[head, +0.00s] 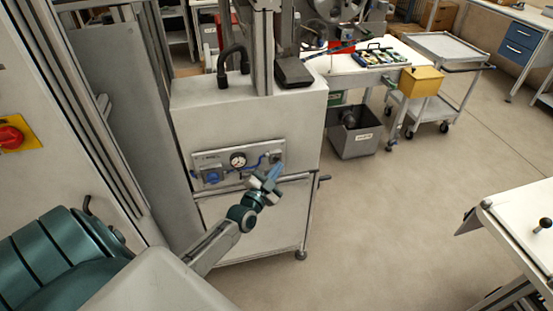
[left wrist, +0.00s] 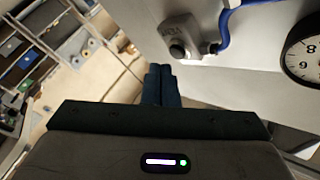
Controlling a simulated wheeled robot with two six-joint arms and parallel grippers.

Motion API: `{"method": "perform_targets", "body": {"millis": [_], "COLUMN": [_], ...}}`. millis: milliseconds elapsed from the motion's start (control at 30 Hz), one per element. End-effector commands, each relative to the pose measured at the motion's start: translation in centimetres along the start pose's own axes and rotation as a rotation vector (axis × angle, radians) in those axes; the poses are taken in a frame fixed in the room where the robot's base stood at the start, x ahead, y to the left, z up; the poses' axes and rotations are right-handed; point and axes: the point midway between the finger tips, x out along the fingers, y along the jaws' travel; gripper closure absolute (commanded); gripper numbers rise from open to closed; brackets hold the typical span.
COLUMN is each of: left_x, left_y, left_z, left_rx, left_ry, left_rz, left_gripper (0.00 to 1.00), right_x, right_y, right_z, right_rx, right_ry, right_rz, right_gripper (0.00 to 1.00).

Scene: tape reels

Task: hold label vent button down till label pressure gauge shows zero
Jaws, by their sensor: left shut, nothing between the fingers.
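The control panel (head: 208,161) is on the front of a light grey cabinet. The round white pressure gauge (head: 238,160) sits at its middle; it shows partly at the right edge of the left wrist view (left wrist: 302,58), and its reading cannot be made out. The vent button (left wrist: 178,51) is a dark round knob on a small grey box with a blue hose. My left gripper (head: 276,170) is shut and empty in front of the panel's right end. Its fingertips (left wrist: 160,70) appear just beside the button; contact cannot be told. My right gripper is out of view.
A blue knob (head: 213,175) sits at the panel's left. Behind the cabinet are a grey bin (head: 355,140), a white bench with a yellow box (head: 421,81), and a trolley (head: 447,47). A white table (head: 525,205) stands at right. The floor between is clear.

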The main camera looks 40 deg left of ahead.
Motion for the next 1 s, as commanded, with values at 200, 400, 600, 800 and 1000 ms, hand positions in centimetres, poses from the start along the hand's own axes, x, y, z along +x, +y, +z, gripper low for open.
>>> {"method": "perform_targets", "body": {"millis": [200,400,600,800,1000], "left_x": [-0.3,-1.6,-2.9,-3.5,-3.5], "left_y": [0.2,1.1,2.1,2.5,2.6], "left_z": [-0.2,-1.3,-2.2,-2.5,-2.5], "left_rx": [0.0,-0.001,-0.002,0.0,0.0], "left_ry": [-0.001,-0.002,-0.001,0.0,0.0], "left_rz": [0.001,0.002,0.001,0.001,0.001], "left_gripper": [1.0,1.0,1.0,1.0,1.0], "right_x": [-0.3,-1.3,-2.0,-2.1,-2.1], "right_y": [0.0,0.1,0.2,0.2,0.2], "right_z": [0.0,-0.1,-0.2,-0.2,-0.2], "right_rx": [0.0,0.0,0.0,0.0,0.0], "right_ry": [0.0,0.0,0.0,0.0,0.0], "right_rz": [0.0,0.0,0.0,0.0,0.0], "right_gripper": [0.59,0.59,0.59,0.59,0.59]}}
